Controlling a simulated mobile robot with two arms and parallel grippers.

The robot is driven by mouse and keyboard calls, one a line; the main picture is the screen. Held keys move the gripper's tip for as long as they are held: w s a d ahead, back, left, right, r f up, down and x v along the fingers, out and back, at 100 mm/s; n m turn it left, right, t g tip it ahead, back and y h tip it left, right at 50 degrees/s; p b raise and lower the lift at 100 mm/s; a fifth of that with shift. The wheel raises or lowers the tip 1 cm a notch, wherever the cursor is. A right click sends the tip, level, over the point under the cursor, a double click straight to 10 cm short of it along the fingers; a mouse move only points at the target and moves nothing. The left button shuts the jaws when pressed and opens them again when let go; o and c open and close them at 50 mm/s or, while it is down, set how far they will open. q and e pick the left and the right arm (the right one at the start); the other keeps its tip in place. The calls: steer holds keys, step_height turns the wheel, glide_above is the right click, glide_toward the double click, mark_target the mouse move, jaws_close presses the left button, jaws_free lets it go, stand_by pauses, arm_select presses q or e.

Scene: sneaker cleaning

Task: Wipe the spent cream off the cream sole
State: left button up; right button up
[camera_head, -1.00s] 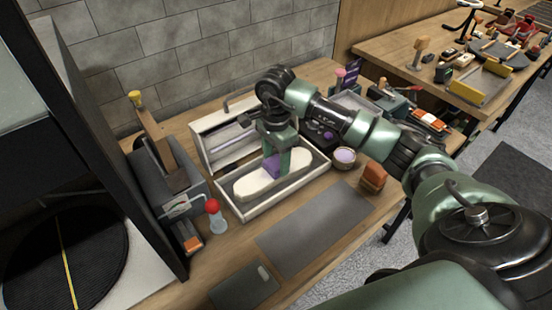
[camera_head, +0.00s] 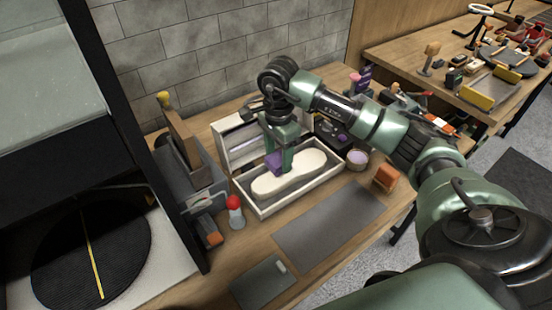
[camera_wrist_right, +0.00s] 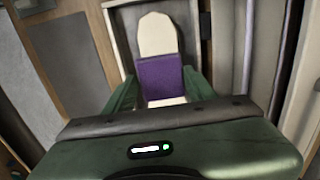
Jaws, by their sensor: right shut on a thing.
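The cream sole (camera_head: 304,166) lies flat in a shallow white-rimmed tray (camera_head: 315,188) on the wooden bench. It also shows in the wrist view (camera_wrist_right: 158,35), running out from under a purple cloth or pad (camera_wrist_right: 160,75). My right gripper (camera_head: 280,165) is shut on the purple pad (camera_head: 273,163), above the left part of the sole. The pad looks at or just over the sole's surface; contact is hard to tell. The pad hides part of the sole, and no cream stands out on the rest. My left gripper is not in view.
A red-capped bottle (camera_head: 235,210) and a grey box holding tools (camera_head: 190,180) stand left of the tray. A small bowl (camera_head: 357,158) and an orange block (camera_head: 386,177) sit to its right. A grey mat (camera_head: 330,225) lies clear in front.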

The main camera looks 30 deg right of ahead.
step_height(320, 180, up, 2)
steer(key=shift+a+r+p, duration=0.1)
steer(key=shift+p, duration=0.35)
steer(key=shift+r+p, duration=0.35)
steer(key=shift+r, duration=0.3)
